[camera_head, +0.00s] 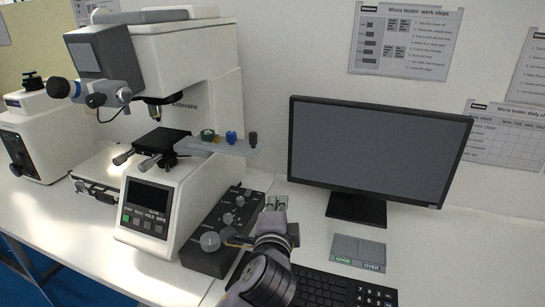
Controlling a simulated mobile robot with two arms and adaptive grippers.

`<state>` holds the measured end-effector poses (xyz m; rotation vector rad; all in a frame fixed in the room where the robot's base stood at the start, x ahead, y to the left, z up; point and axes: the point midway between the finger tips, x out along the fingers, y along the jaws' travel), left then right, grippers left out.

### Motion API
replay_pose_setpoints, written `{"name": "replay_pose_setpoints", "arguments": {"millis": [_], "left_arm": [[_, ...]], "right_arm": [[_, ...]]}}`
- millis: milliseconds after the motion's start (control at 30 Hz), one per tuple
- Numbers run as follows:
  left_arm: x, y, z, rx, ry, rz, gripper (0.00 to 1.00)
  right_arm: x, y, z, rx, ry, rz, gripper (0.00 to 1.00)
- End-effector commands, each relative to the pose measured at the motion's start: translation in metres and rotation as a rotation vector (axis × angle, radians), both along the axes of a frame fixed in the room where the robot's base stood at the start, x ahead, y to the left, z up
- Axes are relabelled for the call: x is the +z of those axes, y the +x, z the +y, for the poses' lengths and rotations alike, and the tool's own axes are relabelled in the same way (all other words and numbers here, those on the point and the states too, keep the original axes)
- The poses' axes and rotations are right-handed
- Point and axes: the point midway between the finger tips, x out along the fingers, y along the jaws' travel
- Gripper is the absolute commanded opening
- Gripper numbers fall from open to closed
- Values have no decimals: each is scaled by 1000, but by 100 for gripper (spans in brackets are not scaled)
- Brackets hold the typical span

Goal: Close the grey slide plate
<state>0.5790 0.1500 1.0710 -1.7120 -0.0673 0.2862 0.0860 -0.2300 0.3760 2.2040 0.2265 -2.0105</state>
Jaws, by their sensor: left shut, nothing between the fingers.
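The grey slide plate (225,147) sits at stage height on the white hardness tester (190,75). It sticks out well to the right of the tester's body and carries a green, a blue and a dark knob. The black stage (160,140) is to its left, below the objective. The wrist partly hides the gripper. My right gripper is not in view.
A dark control box (228,222) with knobs stands beside the tester. A monitor (378,150), a keyboard (325,288) and a grey GOOD/OVER tray (358,250) are to the right. Another instrument (40,130) stands far left. Air right of the plate is clear up to the monitor.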

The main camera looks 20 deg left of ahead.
Motion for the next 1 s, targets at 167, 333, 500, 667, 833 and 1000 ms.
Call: {"name": "replay_pose_setpoints", "arguments": {"millis": [167, 333, 500, 667, 833, 1000], "left_arm": [[49, 13, -11, -10, 152, -111, 0], [55, 25, -9, -9, 174, -121, 0], [56, 55, -2, -8, 172, -120, 0], [56, 90, 6, -7, 169, -119, 0], [56, 113, 20, -7, 170, -117, 0], [54, 112, 42, -9, 168, -117, 0]], "right_arm": [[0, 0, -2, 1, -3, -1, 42], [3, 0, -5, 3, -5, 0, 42], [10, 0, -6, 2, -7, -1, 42], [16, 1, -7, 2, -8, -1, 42], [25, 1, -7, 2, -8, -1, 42], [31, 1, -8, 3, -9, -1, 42]]}}
